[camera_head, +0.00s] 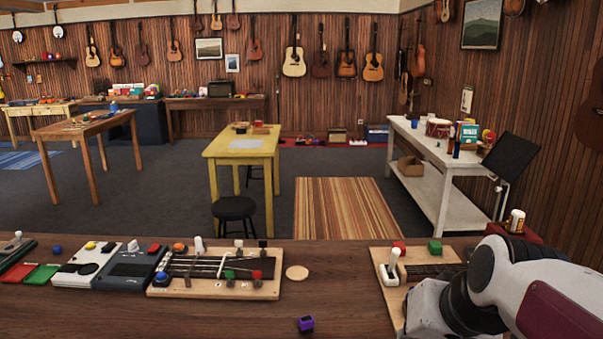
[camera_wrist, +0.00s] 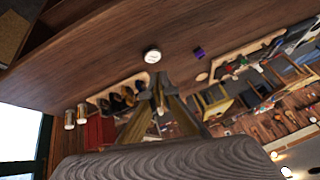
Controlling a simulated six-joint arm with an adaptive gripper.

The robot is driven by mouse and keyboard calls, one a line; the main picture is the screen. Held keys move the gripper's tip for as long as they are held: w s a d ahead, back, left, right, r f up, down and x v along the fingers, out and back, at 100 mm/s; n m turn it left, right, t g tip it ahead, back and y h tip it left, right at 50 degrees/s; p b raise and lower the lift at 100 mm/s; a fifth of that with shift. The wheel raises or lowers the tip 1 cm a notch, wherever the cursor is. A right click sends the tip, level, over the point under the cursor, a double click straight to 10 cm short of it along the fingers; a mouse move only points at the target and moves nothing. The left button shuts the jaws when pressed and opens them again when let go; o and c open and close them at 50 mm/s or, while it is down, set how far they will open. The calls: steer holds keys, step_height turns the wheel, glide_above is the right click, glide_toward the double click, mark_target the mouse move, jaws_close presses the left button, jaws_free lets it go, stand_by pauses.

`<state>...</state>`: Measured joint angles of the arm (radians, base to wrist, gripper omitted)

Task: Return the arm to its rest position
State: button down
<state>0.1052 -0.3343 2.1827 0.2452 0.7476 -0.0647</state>
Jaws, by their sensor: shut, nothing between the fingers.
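My arm reaches in from the right edge of the head view, its white and maroon links over the right end of the brown workbench (camera_head: 200,315). My gripper's fingertips cannot be made out in the head view. In the wrist view my gripper (camera_wrist: 159,88) shows two brownish fingers that converge and meet at the tips, with nothing held between them. Beyond the tips a round white top (camera_wrist: 152,56) shows against the brown bench surface (camera_wrist: 100,55). The gripper's dark body fills the bottom of the wrist view.
A purple cube (camera_head: 306,324) is near the front edge. A red box (camera_head: 515,234) stands behind the arm. Bench between the boards is mostly clear.

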steer(key=s+f+n, duration=0.1)
steer(key=s+f, duration=0.1)
steer(key=s, duration=0.6)
steer(key=s+f+n+h, duration=0.1)
steer(key=s+f, duration=0.2)
steer(key=s, duration=0.5)
steer(key=shift+d+g, duration=0.2)
steer(key=shift+g, duration=0.2)
